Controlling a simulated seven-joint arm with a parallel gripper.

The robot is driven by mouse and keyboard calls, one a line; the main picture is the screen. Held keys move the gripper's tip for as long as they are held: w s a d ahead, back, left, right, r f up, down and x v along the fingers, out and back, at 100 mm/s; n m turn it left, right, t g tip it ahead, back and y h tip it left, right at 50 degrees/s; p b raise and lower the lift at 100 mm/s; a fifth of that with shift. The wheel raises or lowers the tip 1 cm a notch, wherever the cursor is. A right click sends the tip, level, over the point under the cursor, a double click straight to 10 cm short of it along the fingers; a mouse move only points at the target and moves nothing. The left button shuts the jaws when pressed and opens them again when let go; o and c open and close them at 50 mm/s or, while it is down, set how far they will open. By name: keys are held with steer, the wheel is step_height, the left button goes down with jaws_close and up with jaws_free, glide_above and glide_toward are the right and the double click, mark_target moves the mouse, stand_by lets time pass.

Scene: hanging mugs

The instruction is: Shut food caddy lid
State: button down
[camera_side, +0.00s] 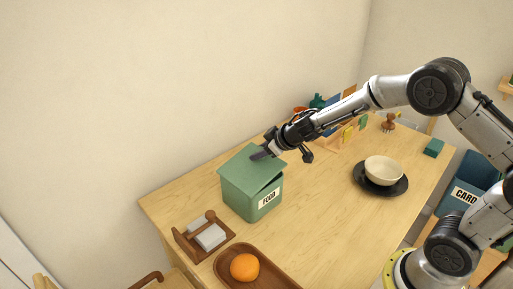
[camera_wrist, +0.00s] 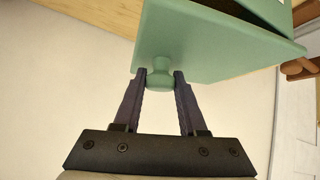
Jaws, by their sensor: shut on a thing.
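The green food caddy (camera_side: 240,201) stands on the wooden table with a white FOOD label on its front. Its green lid (camera_side: 246,164) is tilted, with a narrow dark gap between it and the box; the lid also shows in the wrist view (camera_wrist: 205,45), with a dark gap at the upper right. My gripper (camera_side: 263,152) is at the lid's right side in the side view. In the wrist view my gripper's two dark fingers (camera_wrist: 160,77) are closed on the lid's small green knob (camera_wrist: 159,70).
A napkin holder (camera_side: 206,235) and a brown tray (camera_side: 228,274) with an orange (camera_side: 244,267) are in front of the caddy. A cream bowl (camera_side: 383,170) sits on a black plate (camera_side: 398,190) to the right. The table between is clear.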

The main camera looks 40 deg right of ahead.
steer(key=shift+d+f+m+y, duration=0.3)
steer(key=shift+f+y, duration=0.2)
steer(key=shift+f, duration=0.15)
steer(key=shift+d+f+m+y, duration=0.2)
steer(key=shift+d+f+y, duration=0.1)
steer(key=shift+f+y, duration=0.3)
steer(key=shift+c, duration=2.3)
jaws_free()
steer(key=v, duration=1.3)
steer(key=shift+s+a+r, duration=0.15)
steer(key=shift+s+r, duration=0.1)
steer(key=shift+s, duration=0.05)
